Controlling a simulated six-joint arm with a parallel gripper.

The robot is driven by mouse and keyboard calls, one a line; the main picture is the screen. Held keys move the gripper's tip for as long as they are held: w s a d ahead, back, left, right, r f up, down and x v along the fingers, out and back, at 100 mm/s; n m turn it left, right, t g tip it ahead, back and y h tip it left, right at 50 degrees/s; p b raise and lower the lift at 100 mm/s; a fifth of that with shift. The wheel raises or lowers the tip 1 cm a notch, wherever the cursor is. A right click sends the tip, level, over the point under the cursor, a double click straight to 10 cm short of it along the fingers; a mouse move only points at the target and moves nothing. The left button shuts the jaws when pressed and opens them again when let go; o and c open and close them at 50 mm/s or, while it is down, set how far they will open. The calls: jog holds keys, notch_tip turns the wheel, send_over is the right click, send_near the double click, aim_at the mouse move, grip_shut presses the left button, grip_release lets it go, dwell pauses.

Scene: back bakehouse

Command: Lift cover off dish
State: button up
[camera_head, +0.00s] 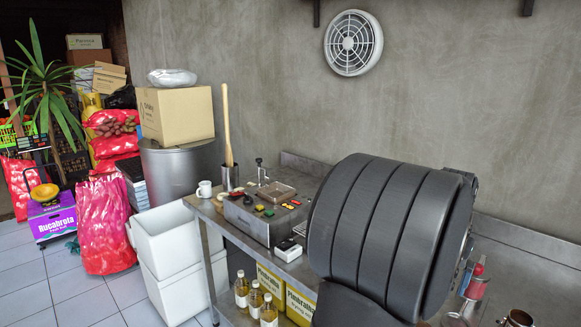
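I cannot make out a dish with a cover in the head view. A large dark ribbed shape (385,235) close to the camera hides much of the right part of the steel table (216,224). A dish could be behind it, but I cannot tell. My gripper's fingers are not in view.
A control box (262,226) with coloured buttons, a white cup (205,188) and a pot (230,178) holding a wooden pin stand on the table's left part. A brown mug (518,319) is at lower right. Bottles (255,299) stand below. White bins (163,240) stand left.

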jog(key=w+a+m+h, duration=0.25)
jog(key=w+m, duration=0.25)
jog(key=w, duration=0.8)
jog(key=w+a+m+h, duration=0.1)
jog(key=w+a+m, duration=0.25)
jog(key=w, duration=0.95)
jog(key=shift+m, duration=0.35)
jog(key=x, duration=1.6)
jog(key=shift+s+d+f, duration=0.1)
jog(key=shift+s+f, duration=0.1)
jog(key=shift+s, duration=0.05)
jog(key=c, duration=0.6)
